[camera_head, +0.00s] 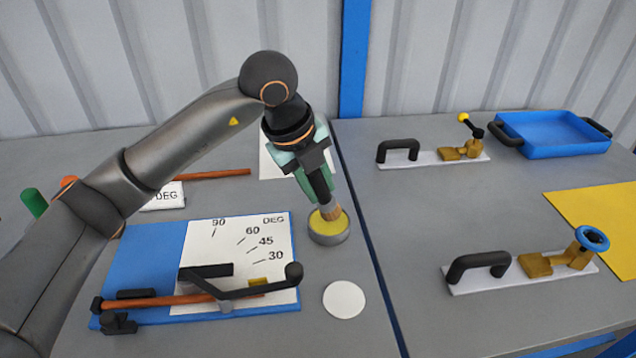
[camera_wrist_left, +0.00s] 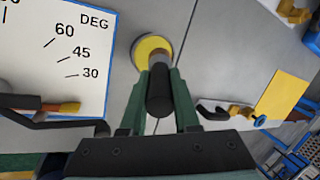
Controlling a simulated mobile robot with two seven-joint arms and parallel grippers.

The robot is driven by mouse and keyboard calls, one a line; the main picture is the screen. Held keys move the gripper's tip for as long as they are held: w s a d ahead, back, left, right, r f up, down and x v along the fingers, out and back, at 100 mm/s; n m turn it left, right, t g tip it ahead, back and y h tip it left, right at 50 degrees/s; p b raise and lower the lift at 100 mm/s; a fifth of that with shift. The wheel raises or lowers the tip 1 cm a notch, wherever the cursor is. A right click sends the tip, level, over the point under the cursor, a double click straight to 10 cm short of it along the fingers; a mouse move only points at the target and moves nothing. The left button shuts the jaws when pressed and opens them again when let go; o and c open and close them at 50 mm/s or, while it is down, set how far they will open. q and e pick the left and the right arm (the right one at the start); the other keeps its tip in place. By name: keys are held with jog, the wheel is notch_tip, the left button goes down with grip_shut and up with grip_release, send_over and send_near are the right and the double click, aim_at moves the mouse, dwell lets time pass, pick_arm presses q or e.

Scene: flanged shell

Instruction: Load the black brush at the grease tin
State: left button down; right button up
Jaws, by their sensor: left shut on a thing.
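My left gripper (camera_head: 314,180) is shut on the black handle of the brush (camera_head: 322,188). The brush points down, slightly tilted, and its tan bristle end is at the yellow grease in the round grease tin (camera_head: 329,239). In the left wrist view the black handle (camera_wrist_left: 160,92) lies between the green fingers, with the tin (camera_wrist_left: 152,46) just beyond it. The bristles overlap the yellow surface; I cannot tell how deep they go. My right gripper is in neither view.
A blue bending board (camera_head: 150,255) with an angle chart and copper tube lies left of the tin. A white disc (camera_head: 344,299) lies in front. On the right table are two valve plates (camera_head: 435,158), a blue tray (camera_head: 555,148) and a yellow sheet (camera_head: 600,220).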

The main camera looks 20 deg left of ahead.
pick_arm(q)
jog(key=shift+f, duration=0.4)
jog(key=shift+f+b, duration=0.2)
jog(key=shift+b, duration=0.3)
dwell(0.6)
dwell(0.6)
jog(key=shift+r+p, duration=2.45)
jog(key=shift+r, duration=1.1)
